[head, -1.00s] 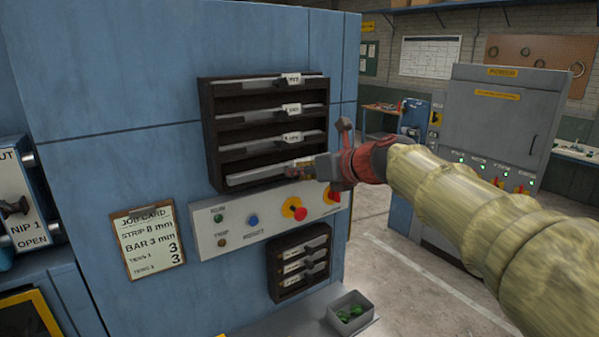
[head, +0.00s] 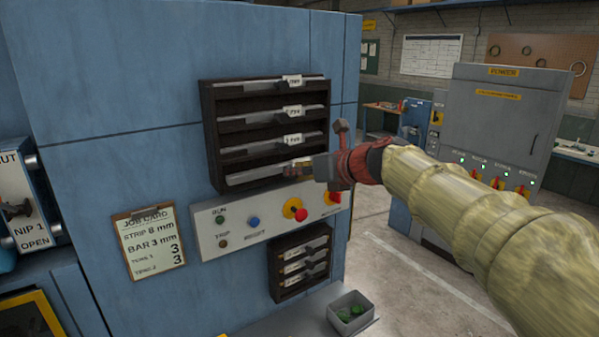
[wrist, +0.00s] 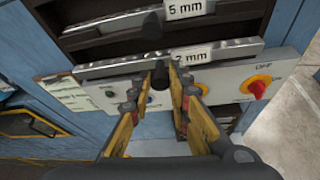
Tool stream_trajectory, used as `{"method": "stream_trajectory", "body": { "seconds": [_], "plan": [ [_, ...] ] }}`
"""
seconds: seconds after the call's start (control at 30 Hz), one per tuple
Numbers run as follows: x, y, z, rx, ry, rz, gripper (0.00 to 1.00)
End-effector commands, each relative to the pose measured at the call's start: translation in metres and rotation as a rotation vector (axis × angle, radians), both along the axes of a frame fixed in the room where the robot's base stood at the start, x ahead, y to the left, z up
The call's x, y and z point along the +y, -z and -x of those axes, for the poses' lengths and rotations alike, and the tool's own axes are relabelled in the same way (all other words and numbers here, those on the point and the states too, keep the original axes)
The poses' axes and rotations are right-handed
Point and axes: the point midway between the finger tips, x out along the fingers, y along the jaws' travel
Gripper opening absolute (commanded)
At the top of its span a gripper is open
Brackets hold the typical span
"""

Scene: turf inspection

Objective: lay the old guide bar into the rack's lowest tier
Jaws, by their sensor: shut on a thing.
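The rack (head: 212,150) is a dark wooden frame with stacked tiers on the blue machine face. The old guide bar (head: 254,175) is a long grey metal bar at the rack's lowest tier, roughly level along it. In the wrist view the bar (wrist: 115,69) carries a "2 mm" tag and a dark knob. My gripper (wrist: 160,78) is shut on this knob, one finger on each side. In the head view my gripper (head: 299,168) is at the bar's right part and hides its right end. I cannot tell whether the bar rests on the tier.
The upper tiers hold tagged bars; one (wrist: 112,22) reads "5 mm". Just below the rack is a control panel (head: 232,229) with buttons and a red knob (head: 301,214). Lower are a small rack (head: 273,272) and a grey bin (head: 345,328). Open floor lies right.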

Motion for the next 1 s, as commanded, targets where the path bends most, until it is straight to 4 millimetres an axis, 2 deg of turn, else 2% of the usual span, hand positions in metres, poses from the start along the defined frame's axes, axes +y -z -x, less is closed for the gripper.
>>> {"method": "stream_trajectory", "body": {
  "seconds": [1.0],
  "plan": [
    [0.015, -0.002, -0.023, -0.002, 0.0, -0.001, 0.0]
  ]
}}
